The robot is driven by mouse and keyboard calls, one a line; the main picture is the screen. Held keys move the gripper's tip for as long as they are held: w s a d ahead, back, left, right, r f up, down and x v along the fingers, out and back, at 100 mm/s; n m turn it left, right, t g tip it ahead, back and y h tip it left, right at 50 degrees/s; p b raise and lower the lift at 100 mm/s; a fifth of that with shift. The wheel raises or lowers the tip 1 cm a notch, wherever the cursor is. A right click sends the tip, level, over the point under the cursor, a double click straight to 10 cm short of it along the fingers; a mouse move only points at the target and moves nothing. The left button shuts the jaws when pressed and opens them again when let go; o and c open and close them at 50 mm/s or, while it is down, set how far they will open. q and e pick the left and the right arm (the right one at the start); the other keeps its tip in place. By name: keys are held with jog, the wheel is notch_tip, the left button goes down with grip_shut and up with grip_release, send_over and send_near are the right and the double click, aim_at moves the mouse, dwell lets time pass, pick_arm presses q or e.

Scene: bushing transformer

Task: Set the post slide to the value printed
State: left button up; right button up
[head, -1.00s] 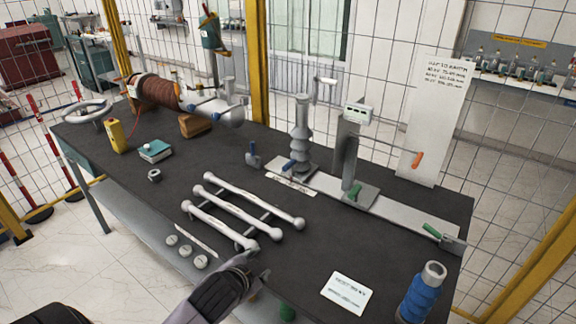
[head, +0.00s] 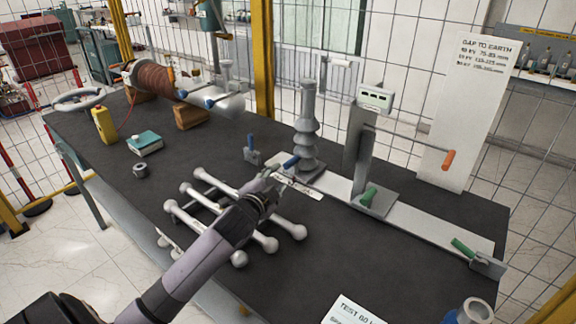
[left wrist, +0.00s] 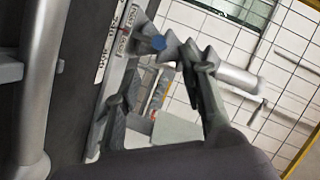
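A grey ribbed post (head: 307,125) stands upright on a pale slide rail (head: 335,187), with a blue handle (head: 291,161) at its foot. A white printed scale strip (head: 300,187) lies in front of it. My left gripper (head: 275,183) is just left of the strip, close to the blue handle. In the left wrist view its two fingers (left wrist: 158,72) are apart and empty. The blue handle (left wrist: 158,43) shows beyond them, with the ribbed post (left wrist: 235,78) to the right. A card (head: 353,310) lies at the front, cut off and only partly legible. My right gripper is not in view.
A grey upright with a display (head: 375,98) and green handle (head: 370,194) stands on the rail's right. White ball-ended rods (head: 290,229) lie below my left arm. A gap-to-earth board (head: 468,110) stands behind.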

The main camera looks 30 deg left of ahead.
aim_at(287, 167)
pick_arm(q)
jog(key=x, duration=0.5)
jog(key=shift+w+a+f, duration=0.1)
jog(key=shift+w, duration=0.2)
jog(key=x, duration=0.3)
jog(key=shift+w+a+f, duration=0.1)
jog(key=shift+w, duration=0.25)
jog(key=shift+w+a+f, duration=0.1)
jog(key=shift+w+f, duration=0.05)
jog(key=shift+w, duration=0.45)
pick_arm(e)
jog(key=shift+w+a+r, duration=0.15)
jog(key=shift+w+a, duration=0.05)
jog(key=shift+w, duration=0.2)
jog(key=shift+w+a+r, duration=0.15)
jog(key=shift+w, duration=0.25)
pick_arm(q)
jog(key=c, duration=0.7)
grip_shut()
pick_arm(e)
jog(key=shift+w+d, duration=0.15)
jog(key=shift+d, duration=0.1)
